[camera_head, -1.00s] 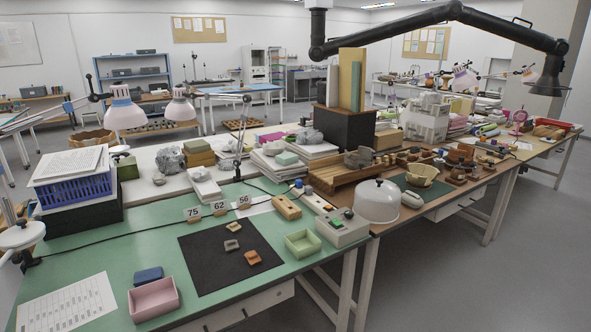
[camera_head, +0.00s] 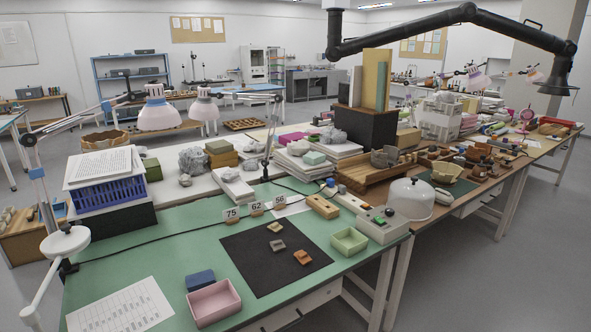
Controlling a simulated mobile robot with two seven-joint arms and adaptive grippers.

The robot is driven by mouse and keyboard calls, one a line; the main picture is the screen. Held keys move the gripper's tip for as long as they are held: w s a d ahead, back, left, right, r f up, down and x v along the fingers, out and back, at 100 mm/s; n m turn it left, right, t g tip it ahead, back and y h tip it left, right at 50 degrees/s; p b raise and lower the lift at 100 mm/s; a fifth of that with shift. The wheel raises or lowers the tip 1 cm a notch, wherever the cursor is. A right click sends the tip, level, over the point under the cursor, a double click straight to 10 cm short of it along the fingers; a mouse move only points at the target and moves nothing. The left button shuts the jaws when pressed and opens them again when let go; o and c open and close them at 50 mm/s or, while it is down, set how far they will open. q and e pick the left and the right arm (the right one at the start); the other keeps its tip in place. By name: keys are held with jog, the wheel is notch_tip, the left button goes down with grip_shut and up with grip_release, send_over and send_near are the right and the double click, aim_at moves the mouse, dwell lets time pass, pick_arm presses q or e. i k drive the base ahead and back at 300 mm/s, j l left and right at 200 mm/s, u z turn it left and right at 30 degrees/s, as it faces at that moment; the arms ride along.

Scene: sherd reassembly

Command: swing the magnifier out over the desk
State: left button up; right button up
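What looks like the magnifier is a white round head (camera_head: 65,243) at the left edge of the green desk (camera_head: 130,262). A dark clamp (camera_head: 68,267) sits just below it on the desk edge. A thin jointed arm (camera_head: 36,180) rises behind the head; I cannot tell how the parts join. The head hangs beside the desk's left edge, not over the black mat (camera_head: 262,273). A lens is not visible from here. Neither of my grippers is in view.
On the desk are a pink tray (camera_head: 214,303), a blue block (camera_head: 200,280), a printed sheet (camera_head: 120,305), sherds (camera_head: 302,257), number cards (camera_head: 232,213) and a green tray (camera_head: 349,241). A blue basket (camera_head: 108,194) stands at the back left. Pink-white lamps (camera_head: 158,114) hang behind. A black duct arm (camera_head: 450,18) spans above.

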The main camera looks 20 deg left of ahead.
aim_at(30, 316)
jog(key=k+j, duration=0.1)
jog(key=j, duration=0.35)
jog(key=k+j, duration=0.1)
jog(key=j, duration=0.4)
jog(key=k+j, duration=0.1)
jog(key=j, duration=0.35)
jog(key=k+j, duration=0.1)
jog(key=j, duration=0.4)
